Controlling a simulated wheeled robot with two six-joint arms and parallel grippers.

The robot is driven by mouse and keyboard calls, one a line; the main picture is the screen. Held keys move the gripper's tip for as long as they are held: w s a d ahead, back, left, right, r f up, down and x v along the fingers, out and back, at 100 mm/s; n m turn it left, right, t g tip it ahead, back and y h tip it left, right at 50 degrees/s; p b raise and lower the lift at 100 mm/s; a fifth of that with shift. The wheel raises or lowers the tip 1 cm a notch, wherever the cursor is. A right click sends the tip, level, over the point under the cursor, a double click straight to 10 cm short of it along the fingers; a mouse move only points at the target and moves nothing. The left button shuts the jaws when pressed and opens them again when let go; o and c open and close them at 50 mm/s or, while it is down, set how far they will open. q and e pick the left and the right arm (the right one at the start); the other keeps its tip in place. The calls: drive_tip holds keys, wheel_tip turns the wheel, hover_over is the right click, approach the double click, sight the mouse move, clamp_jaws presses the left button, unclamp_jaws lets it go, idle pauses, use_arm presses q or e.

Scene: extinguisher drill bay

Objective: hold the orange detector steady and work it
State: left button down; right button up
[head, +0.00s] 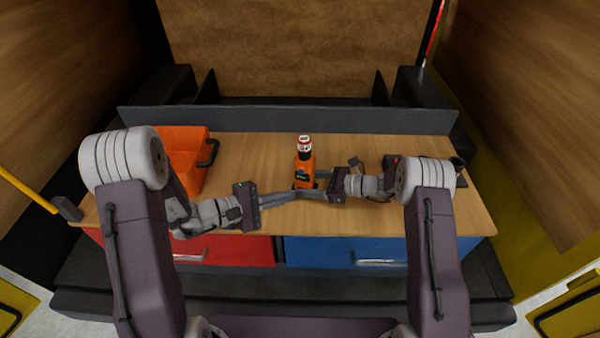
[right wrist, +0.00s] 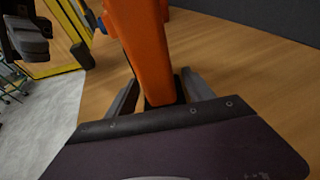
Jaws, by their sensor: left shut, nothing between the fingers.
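The orange detector (head: 304,172) stands upright near the middle of the wooden worktop, with a black neck and a red-and-white top. Its orange body (right wrist: 143,45) also fills the upper middle of the right wrist view. My right gripper (head: 318,188) comes in from the right, low on the detector. In the right wrist view its fingers (right wrist: 160,82) lie either side of the body, with wood showing in the gaps, so it looks open. My left gripper (head: 295,195) is shut and empty, its tips low in front of the detector. Whether they touch it is unclear.
An orange bin (head: 183,150) with a dark handle stands at the worktop's left. Dark items (head: 440,168) lie at the right end, partly behind my right arm. A red drawer (head: 235,250) and a blue drawer (head: 345,250) sit below. The worktop (head: 255,160) behind the detector is clear.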

drive_tip(key=v, duration=1.2)
drive_tip(key=shift+s, duration=0.1)
